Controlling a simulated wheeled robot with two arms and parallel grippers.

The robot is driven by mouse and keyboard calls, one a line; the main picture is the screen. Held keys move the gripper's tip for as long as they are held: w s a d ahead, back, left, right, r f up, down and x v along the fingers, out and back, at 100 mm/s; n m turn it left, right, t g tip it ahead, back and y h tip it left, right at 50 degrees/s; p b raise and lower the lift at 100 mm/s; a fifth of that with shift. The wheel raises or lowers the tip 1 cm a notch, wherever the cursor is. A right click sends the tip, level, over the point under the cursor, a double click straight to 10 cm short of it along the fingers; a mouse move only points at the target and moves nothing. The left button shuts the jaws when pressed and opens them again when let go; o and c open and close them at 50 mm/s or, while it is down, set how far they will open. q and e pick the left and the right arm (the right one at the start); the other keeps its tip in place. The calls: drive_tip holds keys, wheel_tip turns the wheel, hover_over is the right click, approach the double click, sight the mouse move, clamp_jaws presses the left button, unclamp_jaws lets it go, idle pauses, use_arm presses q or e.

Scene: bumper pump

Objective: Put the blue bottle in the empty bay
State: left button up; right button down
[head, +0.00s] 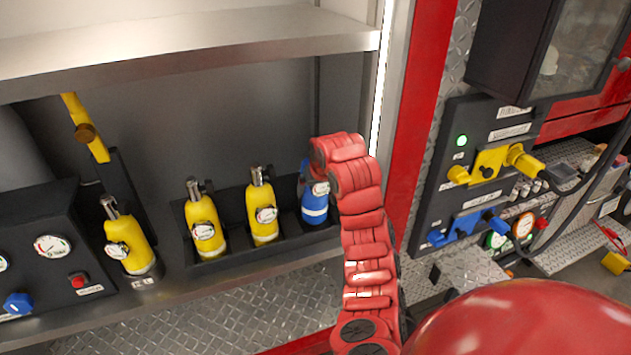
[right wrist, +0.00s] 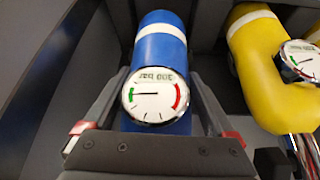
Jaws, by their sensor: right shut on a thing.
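The blue bottle (head: 314,207), with a white band and a round gauge, is at the right end of a black rack (head: 215,266), roughly upright. It fills the middle of the right wrist view (right wrist: 160,62), its gauge facing that camera. My right gripper (head: 317,178) is shut on the bottle near its gauge, a finger on each side; the fingers show in the right wrist view (right wrist: 160,90). The red arm partly hides the bottle's right side. I cannot tell whether its base touches the rack floor. No clearly empty bay shows. My left gripper is out of view.
Two yellow bottles (head: 204,226) (head: 262,212) stand in the rack to the left. Another yellow bottle (head: 128,240) stands farther left beside a gauge panel (head: 45,270). A metal shelf (head: 190,45) hangs above; a red post (head: 428,100) is on the right.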

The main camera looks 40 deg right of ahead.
sight(316, 200)
drive_tip(key=shift+f+p, duration=0.2)
drive_tip(key=shift+p, duration=0.1)
wheel_tip(316, 200, down, 2)
drive_tip(key=shift+f+p, duration=0.15)
drive_tip(key=shift+p, duration=0.5)
drive_tip(key=shift+f, duration=0.5)
unclamp_jaws()
drive_tip(key=shift+f, duration=0.1)
drive_tip(key=shift+s, duration=0.1)
drive_tip(key=shift+a, duration=0.1)
